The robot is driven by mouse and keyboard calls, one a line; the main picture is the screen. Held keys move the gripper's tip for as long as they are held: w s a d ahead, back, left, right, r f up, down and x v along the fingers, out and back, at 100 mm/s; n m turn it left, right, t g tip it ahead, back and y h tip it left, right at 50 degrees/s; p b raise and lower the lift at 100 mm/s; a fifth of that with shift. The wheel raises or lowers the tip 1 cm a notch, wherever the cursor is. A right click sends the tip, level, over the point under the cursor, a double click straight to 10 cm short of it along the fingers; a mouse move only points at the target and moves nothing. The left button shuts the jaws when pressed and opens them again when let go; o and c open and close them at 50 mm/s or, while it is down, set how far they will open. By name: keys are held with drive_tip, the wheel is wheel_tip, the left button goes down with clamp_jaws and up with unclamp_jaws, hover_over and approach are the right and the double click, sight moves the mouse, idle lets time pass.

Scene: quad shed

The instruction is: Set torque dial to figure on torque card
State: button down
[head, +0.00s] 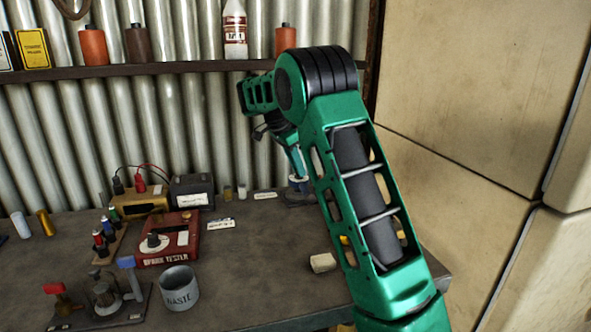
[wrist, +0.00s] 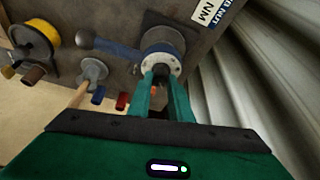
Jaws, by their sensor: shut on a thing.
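In the wrist view, my gripper (wrist: 163,78) is shut on a small dark knob in the middle of a pale round dial ring (wrist: 161,60) with dark marks. The dial sits on a blue and grey body (wrist: 163,38) on a dark base, with a blue-grey ball-ended lever (wrist: 105,45) to its left. Its markings are too small to read. A white card (wrist: 209,11) with a blue band shows "NUT" and "NM"; its figure is out of frame. In the head view, the dial tool (head: 299,186) stands near the back wall, with its right side hidden by my arm.
A red spark tester (head: 170,240), a waste tin (head: 178,290) and a clamp stand (head: 100,300) stand on the bench's left. A cream roll (head: 322,262) lies in front. Corrugated metal wall rises close behind the tool; the wrist view shows a yellow spool (wrist: 40,38).

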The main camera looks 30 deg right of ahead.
drive_tip(key=shift+w+a+r+m+g, duration=0.1)
drive_tip(key=shift+w+m+g, duration=0.1)
drive_tip(key=shift+m, duration=0.4)
drive_tip(key=shift+w+a+m+g, duration=0.1)
drive_tip(key=shift+m+g, duration=0.1)
drive_tip(key=shift+m, duration=0.4)
drive_tip(key=c, duration=1.7)
unclamp_jaws()
drive_tip(key=shift+w, duration=0.1)
drive_tip(key=shift+o, duration=0.4)
drive_tip(key=shift+d+m, duration=0.1)
drive_tip(key=shift+m, duration=0.2)
drive_tip(key=shift+r, duration=0.15)
drive_tip(key=w+a, duration=0.3)
drive_tip(key=a, duration=0.9)
drive_tip(key=shift+w+r, duration=0.25)
drive_tip(key=shift+r, duration=0.1)
